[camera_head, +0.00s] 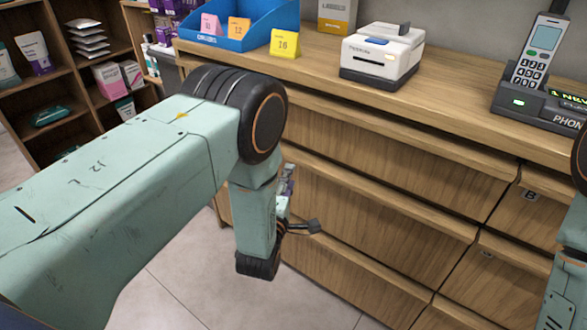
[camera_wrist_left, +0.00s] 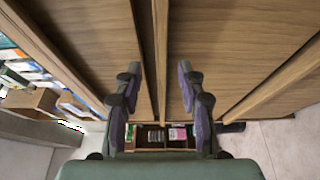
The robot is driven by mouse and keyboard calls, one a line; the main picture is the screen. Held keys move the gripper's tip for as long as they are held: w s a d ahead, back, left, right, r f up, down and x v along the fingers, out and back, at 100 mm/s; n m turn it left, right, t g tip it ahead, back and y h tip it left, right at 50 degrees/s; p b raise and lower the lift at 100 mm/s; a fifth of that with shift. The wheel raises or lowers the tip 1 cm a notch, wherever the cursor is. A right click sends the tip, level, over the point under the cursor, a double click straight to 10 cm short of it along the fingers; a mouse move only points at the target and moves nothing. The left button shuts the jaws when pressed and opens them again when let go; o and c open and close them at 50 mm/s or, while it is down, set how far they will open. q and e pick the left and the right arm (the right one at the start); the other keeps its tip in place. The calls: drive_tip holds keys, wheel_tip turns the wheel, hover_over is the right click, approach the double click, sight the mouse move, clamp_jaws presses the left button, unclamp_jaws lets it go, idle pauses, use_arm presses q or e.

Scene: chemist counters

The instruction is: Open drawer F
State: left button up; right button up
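The wooden counter front holds several drawers (camera_head: 375,205). One small tag (camera_head: 531,195) at the right reads B. Another mark (camera_head: 487,254) below it is too small to read, and I see no tag reading F. My left gripper (camera_head: 298,205) is at the left part of the drawer fronts, partly hidden by my own arm. In the left wrist view my left gripper (camera_wrist_left: 161,90) is open, its two purple-padded fingers apart. A wooden drawer edge (camera_wrist_left: 160,50) runs between them; I cannot tell whether they touch it. My right gripper is out of view.
On the counter top stand a blue bin (camera_head: 235,30), a yellow card numbered 16 (camera_head: 285,43), a white printer (camera_head: 382,55) and a phone (camera_head: 540,50) on its base. Stocked shelves (camera_head: 70,70) are at the left. Tiled floor (camera_head: 190,285) lies open in front.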

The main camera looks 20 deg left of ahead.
sight(295, 162)
use_arm(q)
drive_tip(key=w+b, duration=0.1)
drive_tip(key=w, duration=0.4)
drive_tip(key=shift+a+f+b, duration=0.1)
drive_tip(key=shift+f+b, duration=0.05)
drive_tip(key=shift+b, duration=0.2)
drive_tip(key=shift+w, duration=0.45)
clamp_jaws()
